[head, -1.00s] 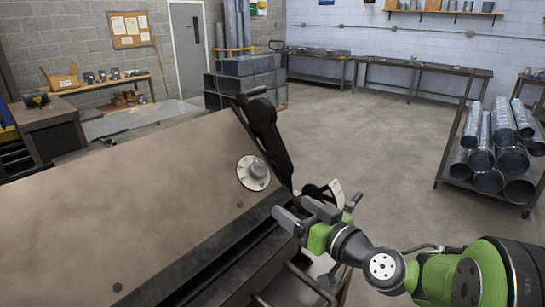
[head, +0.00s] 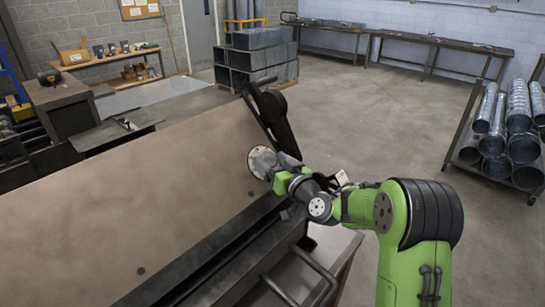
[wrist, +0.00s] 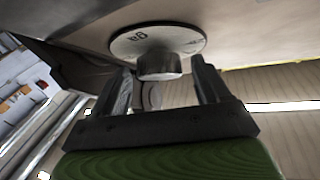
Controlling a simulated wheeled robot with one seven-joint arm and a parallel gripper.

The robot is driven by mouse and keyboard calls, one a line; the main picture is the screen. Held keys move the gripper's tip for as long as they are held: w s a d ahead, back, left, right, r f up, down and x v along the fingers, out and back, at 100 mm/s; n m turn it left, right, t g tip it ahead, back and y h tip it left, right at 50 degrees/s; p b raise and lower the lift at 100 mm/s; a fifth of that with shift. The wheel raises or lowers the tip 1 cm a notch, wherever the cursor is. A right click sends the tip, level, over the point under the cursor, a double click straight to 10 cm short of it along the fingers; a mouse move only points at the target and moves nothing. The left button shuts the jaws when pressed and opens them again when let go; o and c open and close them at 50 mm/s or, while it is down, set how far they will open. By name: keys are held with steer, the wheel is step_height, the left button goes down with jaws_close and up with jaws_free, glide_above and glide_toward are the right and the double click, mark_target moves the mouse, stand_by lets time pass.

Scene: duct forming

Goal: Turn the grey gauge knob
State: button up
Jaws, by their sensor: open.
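The grey gauge knob (wrist: 160,64) sticks out from a round pale dial plate (wrist: 185,40) with dark markings. In the head view the dial plate (head: 261,160) sits at the right end of the large sloped metal panel (head: 120,205), and my gripper hides much of the knob. My gripper (head: 279,172) is right in front of the dial. In the wrist view my gripper (wrist: 167,80) is open, its two fingers on either side of the knob's near end. I cannot tell whether either finger touches the knob.
A dark lever arm (head: 270,115) stands just behind the dial at the panel's end. A bent rail handle (head: 315,270) is below, at the machine's front. A rack of metal ducts (head: 510,135) stands at the right. The floor between is clear.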

steer(key=c, duration=1)
steer(key=shift+b, duration=0.3)
steer(key=shift+f+n+y+b, duration=0.3)
steer(key=shift+n+b, duration=0.1)
steer(key=shift+b, duration=0.5)
steer(key=n+y+b, duration=0.1)
steer(key=b, duration=0.2)
steer(key=shift+d+f+g, duration=0.1)
steer(key=shift+g, duration=0.2)
steer(key=n+y+b, duration=0.1)
steer(key=b, duration=0.1)
steer(key=n+g+y+b, duration=0.1)
steer(key=n+b, duration=0.1)
steer(key=b, duration=0.1)
steer(key=shift+w+d+n+g, duration=0.15)
steer(key=shift+n+g, duration=0.15)
steer(key=n+g+y, duration=0.1)
steer(key=n+g, duration=0.1)
steer(key=n, duration=0.1)
steer(key=shift+w+r+y, duration=0.1)
steer(key=shift+r+y, duration=0.2)
steer(key=shift+y, duration=0.1)
steer(key=shift+d+r+n+g+y+p, duration=0.15)
steer(key=shift+n+g+y+p, duration=0.55)
steer(key=shift+n+g+p, duration=0.85)
steer(key=shift+n+b, duration=0.35)
steer(key=shift+n, duration=0.3)
